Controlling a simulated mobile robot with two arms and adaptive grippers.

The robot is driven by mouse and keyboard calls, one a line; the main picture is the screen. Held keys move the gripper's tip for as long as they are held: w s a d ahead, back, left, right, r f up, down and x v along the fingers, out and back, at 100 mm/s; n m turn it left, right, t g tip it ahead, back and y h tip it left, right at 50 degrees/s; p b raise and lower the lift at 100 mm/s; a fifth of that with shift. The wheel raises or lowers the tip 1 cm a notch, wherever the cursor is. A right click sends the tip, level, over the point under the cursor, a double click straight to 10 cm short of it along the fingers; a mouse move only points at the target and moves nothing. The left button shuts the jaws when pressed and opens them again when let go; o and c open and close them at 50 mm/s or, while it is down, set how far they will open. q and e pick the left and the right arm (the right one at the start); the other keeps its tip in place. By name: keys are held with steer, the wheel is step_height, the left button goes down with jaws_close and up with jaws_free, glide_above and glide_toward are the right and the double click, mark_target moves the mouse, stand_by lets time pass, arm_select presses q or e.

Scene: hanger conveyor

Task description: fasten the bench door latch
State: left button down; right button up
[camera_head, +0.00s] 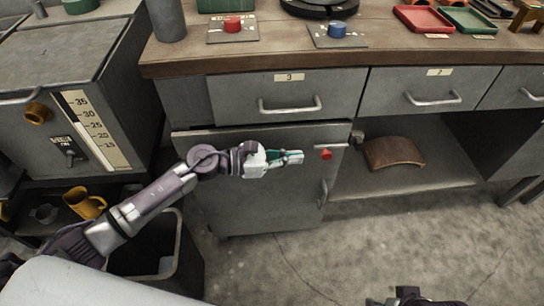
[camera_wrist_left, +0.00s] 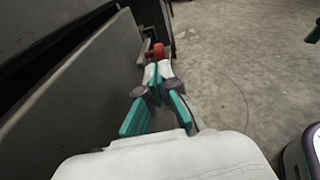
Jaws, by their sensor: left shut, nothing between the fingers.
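The grey bench door (camera_head: 245,185) is below the drawer labelled 3. It stands upright, and a dark gap shows along its top edge; I cannot tell how far it is from closed. The latch's red knob (camera_head: 326,154) is near the door's upper right, beside a light bar. My left gripper (camera_head: 301,157) is shut and empty, just left of the knob. In the left wrist view the fingertips (camera_wrist_left: 157,70) point at the red knob (camera_wrist_left: 158,51); contact is unclear. A dark part, probably my right gripper (camera_head: 406,297), shows at the bottom edge; its jaws are unclear.
A door handle (camera_head: 323,194) sits below the knob. A dark catch (camera_head: 357,138) is on the bench frame to the right. A brown curved piece (camera_head: 394,153) lies on the open shelf. A dark bin (camera_head: 190,262) stands left of the door. The floor in front is clear.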

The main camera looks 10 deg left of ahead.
mark_target(324, 155)
arm_select(q)
steer(key=shift+x, duration=2.55)
steer(key=x, duration=0.3)
steer(key=shift+d+r, duration=0.25)
steer(key=shift+d, duration=0.25)
arm_select(e)
steer(key=shift+a+r, duration=0.1)
